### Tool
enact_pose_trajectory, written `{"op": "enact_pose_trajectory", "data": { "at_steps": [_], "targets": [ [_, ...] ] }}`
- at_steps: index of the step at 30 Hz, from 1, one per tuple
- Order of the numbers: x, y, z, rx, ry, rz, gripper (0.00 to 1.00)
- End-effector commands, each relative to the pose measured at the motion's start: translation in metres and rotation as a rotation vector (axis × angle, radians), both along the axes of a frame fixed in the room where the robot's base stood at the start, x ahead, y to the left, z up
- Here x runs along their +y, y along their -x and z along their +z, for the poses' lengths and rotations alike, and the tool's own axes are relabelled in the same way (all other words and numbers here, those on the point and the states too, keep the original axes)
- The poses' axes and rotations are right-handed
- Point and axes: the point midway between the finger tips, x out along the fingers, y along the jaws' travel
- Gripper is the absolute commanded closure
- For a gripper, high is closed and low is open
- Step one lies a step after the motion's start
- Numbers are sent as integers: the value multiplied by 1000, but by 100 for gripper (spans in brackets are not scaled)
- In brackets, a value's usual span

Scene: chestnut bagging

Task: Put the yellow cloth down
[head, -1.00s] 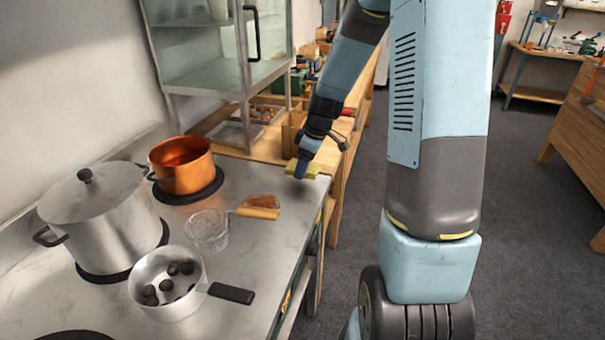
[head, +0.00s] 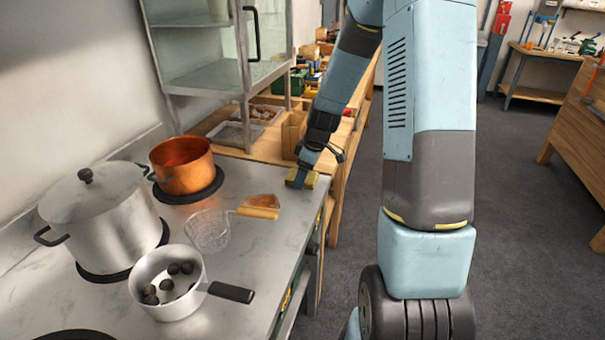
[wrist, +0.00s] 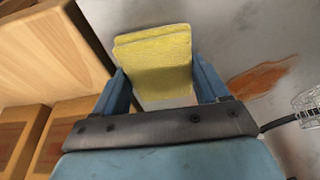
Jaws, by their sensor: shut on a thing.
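The yellow cloth (head: 310,181) is a folded pad at the right rear edge of the grey worktop. My gripper (head: 299,178) is shut on it from above. In the wrist view the cloth (wrist: 155,62) sits between the two blue fingers of my gripper (wrist: 160,85), with the worktop behind it. It is at or just above the worktop surface; I cannot tell whether it touches. Part of the cloth is hidden by the fingers in the head view.
A copper pot (head: 183,165), a lidded steel pot (head: 100,215) and a saucepan of chestnuts (head: 168,283) stand left. A wooden bench (head: 268,150) adjoins behind.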

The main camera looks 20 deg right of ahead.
Motion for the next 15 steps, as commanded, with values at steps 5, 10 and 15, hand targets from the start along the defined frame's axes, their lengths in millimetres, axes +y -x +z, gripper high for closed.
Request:
{"op": "enact_pose_trajectory", "data": {
  "at_steps": [5,10,15],
  "targets": [
    [0,3,-6,9,0,0,15],
    [1,5,-8,15,-2,1,1],
    [2,6,-8,17,-2,3,1]
  ]
}}
